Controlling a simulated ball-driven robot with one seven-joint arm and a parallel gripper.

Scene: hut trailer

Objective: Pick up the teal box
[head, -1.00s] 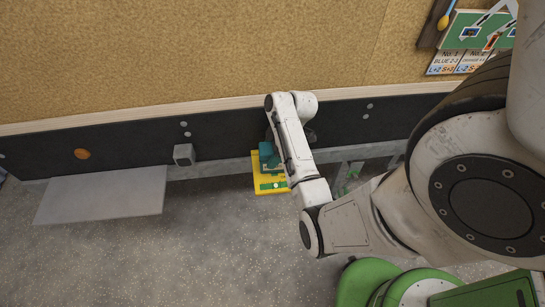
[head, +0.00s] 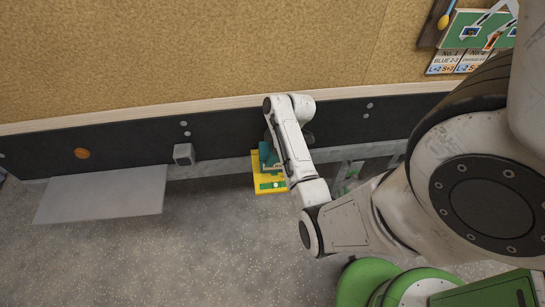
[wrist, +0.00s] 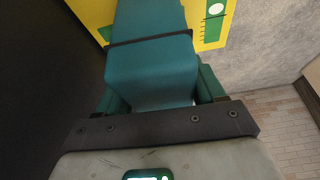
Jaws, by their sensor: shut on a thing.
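The teal box (wrist: 150,75) fills the upper middle of the wrist view, with a dark band across it. My gripper (wrist: 160,95) is shut on it, with a green finger on each side. In the head view the teal box (head: 267,154) shows as a small patch beside my arm, and the arm hides the rest. It is over or on a yellow panel (head: 270,186) with green markings. I cannot tell whether the box touches the panel.
A dark wall strip with bolts (head: 100,148) runs behind the box, under a tan board (head: 200,60). A grey plate (head: 100,195) lies to the left, near a small grey block (head: 184,154). Speckled grey floor (head: 200,250) is open in front.

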